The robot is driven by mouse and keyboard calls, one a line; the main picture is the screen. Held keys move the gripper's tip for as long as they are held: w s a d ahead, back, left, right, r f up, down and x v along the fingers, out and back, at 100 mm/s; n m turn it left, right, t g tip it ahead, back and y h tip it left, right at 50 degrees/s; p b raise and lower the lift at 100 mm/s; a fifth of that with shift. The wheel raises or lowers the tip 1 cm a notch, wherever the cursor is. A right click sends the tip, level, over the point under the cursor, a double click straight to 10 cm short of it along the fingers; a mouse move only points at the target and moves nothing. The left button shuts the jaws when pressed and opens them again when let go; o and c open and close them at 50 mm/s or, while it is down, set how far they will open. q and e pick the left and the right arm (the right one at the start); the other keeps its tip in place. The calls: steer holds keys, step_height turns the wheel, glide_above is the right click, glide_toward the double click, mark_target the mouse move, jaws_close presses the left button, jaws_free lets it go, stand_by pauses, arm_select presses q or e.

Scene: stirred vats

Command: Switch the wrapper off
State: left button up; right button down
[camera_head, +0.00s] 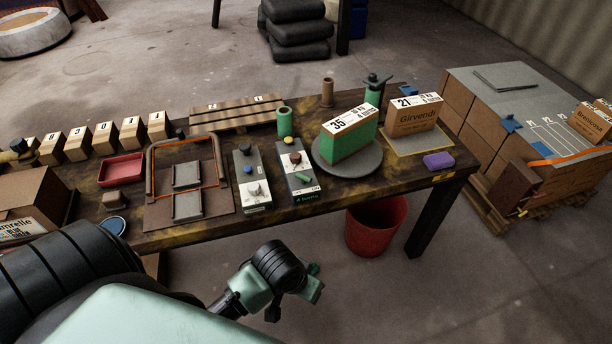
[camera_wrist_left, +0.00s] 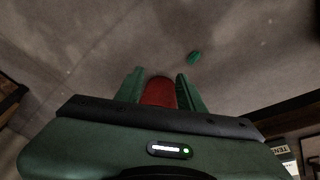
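Two grey control boxes stand side by side at the front of the table. The right control box (camera_head: 306,188) has a dark red button (camera_head: 295,158) and a green lever (camera_head: 302,178); its lettering is too small to read surely. Which box belongs to the wrapper I cannot tell. My left gripper (camera_head: 314,288) is below the table's front edge; in the left wrist view (camera_wrist_left: 163,92) its fingers are apart.
A red bucket (camera_head: 377,228) stands on the floor under the table; red shows between my fingers in the wrist view. A strapping frame (camera_head: 187,183), a carton marked 21 (camera_head: 414,118) and a purple block (camera_head: 438,161) are on the table. Floor before the table is clear.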

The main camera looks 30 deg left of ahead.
arm_select(q)
steer(key=w+a+r+n, duration=0.15)
steer(key=w+n, duration=0.25)
steer(key=w, duration=0.4)
steer(key=n+g+y, duration=0.1)
steer(key=n, duration=1.3)
glide_toward(306, 178)
steer(key=f, duration=0.4)
steer(key=w+f, duration=0.1)
steer(key=f, duration=0.4)
steer(key=shift+w+a, duration=0.15)
steer(key=shift+w, duration=0.25)
jaws_close()
